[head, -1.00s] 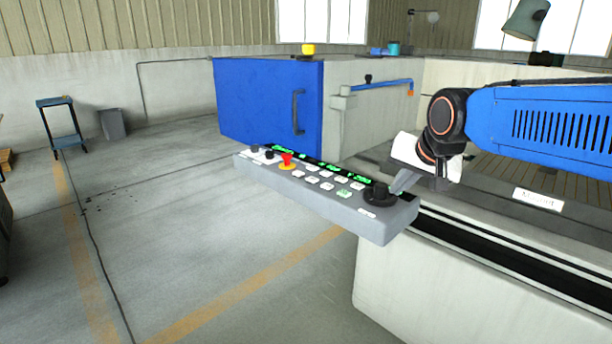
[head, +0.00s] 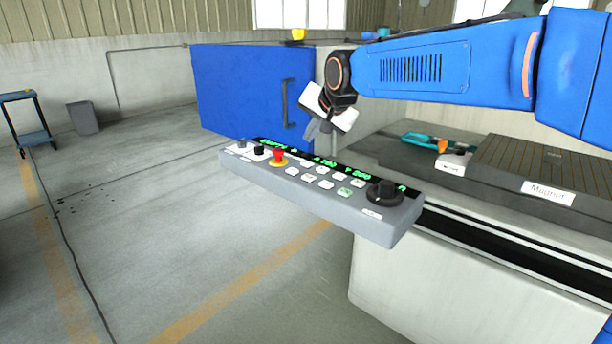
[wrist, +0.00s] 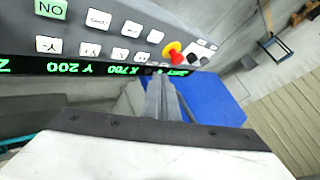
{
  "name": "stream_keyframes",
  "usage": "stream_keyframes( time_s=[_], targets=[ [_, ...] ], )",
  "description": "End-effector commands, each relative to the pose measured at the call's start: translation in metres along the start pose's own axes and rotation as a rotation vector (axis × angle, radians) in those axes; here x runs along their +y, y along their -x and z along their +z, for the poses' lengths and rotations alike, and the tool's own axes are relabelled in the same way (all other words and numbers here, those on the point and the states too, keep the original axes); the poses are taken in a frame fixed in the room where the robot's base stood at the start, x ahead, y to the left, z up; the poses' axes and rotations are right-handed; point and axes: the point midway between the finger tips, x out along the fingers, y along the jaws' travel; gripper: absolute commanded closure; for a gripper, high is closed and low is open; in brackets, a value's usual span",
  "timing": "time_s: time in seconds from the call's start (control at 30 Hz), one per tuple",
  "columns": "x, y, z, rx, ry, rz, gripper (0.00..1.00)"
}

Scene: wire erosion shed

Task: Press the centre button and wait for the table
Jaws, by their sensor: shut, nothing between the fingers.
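The grey control panel (head: 300,190) carries two rows of white buttons, a red stop knob (head: 278,156), a black dial (head: 384,192) and a green-lit display strip. In the wrist view the panel (wrist: 190,20) appears turned around. A white button whose label looks like "Cent" (wrist: 98,19) sits beside the green-tinted button (wrist: 51,8); button labels are too small to read in the head view. My gripper (head: 312,132) is shut and empty, above the panel's back edge behind the display; its fingers (wrist: 160,98) also show in the wrist view. The slatted machine table (head: 540,165), labelled Magnet, lies at the right.
A blue cabinet door (head: 240,90) with a dark handle stands close behind my gripper. A teal tray (head: 425,140) and a white block (head: 455,162) lie on the dark bed left of the table. The floor left of the panel is mostly clear.

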Motion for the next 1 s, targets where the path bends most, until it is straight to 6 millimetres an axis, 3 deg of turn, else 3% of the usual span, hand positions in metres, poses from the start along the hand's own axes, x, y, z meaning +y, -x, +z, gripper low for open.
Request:
stream_keyframes(
  time_s=[0.47,1.0],
  targets=[
    [0.005,-0.006,0.004,-0.001,0.0,0.002,1.0],
    [0.036,-0.048,0.035,-0.002,0.001,0.002,1.0]
  ],
)
